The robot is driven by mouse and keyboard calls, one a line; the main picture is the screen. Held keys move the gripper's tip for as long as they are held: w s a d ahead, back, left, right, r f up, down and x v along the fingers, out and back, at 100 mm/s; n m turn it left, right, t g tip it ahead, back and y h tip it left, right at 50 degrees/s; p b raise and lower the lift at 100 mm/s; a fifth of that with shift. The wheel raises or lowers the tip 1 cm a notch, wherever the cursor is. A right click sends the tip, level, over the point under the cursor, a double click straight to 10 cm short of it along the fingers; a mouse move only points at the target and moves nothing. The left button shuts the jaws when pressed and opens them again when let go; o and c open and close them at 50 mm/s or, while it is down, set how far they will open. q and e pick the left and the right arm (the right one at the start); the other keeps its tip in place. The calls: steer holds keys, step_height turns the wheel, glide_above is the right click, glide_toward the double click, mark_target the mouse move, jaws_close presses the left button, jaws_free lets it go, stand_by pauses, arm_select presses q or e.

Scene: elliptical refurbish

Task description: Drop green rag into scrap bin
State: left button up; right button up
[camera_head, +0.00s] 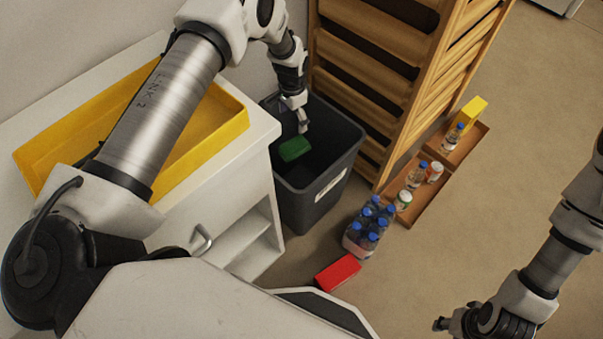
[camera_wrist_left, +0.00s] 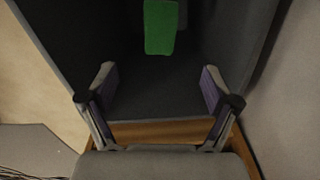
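The green rag (camera_head: 294,148) shows as a small green block within the mouth of the dark grey scrap bin (camera_head: 318,202), just below my left gripper (camera_head: 302,119). In the left wrist view the rag (camera_wrist_left: 160,27) is beyond the spread fingers of my left gripper (camera_wrist_left: 159,85), apart from both. The gripper is open and empty over the bin. I cannot tell whether the rag rests on anything. My right gripper (camera_head: 462,322) is at the lower right, far from the bin; its fingers are too small and dark to read.
A yellow tray (camera_head: 215,130) lies on the white cabinet (camera_head: 262,128) left of the bin. A wooden slatted rack (camera_head: 372,50) stands behind it. A bottle pack (camera_head: 370,228), a red block (camera_head: 338,272) and brown trays (camera_head: 415,205) with bottles and cans are on the floor. The right floor is clear.

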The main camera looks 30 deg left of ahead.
arm_select(q)
step_height(320, 180, up, 12)
stand_by(0.6)
steer(key=shift+d+f, duration=0.1)
